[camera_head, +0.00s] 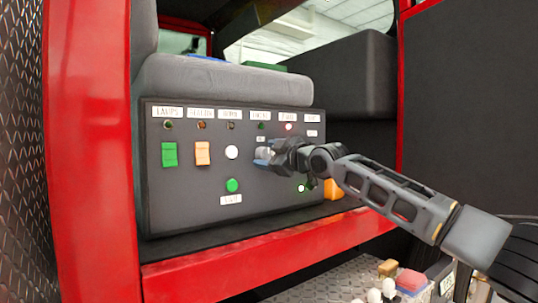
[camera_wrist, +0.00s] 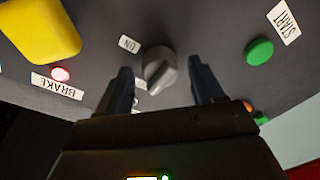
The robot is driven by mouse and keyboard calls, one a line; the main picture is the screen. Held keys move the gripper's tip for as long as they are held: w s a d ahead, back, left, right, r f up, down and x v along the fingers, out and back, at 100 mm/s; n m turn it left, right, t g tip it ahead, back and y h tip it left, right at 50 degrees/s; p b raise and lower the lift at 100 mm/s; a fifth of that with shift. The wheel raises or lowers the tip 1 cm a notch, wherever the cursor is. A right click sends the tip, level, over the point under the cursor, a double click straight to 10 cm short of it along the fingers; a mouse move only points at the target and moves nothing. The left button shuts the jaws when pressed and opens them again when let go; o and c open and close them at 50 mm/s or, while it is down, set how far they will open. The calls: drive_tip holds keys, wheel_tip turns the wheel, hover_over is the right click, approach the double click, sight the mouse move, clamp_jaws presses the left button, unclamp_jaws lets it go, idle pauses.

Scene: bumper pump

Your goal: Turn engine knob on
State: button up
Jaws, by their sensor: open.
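The engine knob (camera_wrist: 160,68) is a round grey knob with a raised grip ridge on the dark panel. In the wrist view its ridge slants down to the left, toward a label mostly hidden by the knob and a finger. The ON label (camera_wrist: 129,44) is up and left of it, upside down. My gripper (camera_wrist: 161,70) is open, with one dark finger on each side of the knob; gaps show between them and the knob. In the head view my gripper (camera_head: 266,153) is at the panel and largely hides the knob.
The control panel (camera_head: 190,200) also bears a green switch (camera_head: 169,154), an orange switch (camera_head: 202,153), a white button (camera_head: 232,152) and a green button (camera_head: 232,186). A red frame (camera_head: 90,150) borders the opening.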

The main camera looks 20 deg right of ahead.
drive_tip(key=shift+c, duration=0.3)
drive_tip(key=c, duration=0.9)
drive_tip(key=shift+m, duration=0.3)
drive_tip(key=m, duration=0.4)
drive_tip(key=shift+m+b, duration=0.3)
drive_tip(key=shift+b, duration=0.05)
drive_tip(key=m+t, duration=0.1)
drive_tip(key=m, duration=0.3)
drive_tip(key=shift+m, duration=0.4)
drive_tip(key=m+p, duration=0.2)
drive_tip(key=m, duration=0.3)
drive_tip(key=shift+d+m+h+p, duration=0.1)
drive_tip(key=shift+m+h+p, duration=0.2)
drive_tip(key=shift+h, duration=0.1)
drive_tip(key=shift+d+f+m+p, duration=0.15)
drive_tip(key=shift+m+p, duration=0.55)
drive_tip(key=shift+m, duration=1)
drive_tip(key=shift+t+h, duration=0.3)
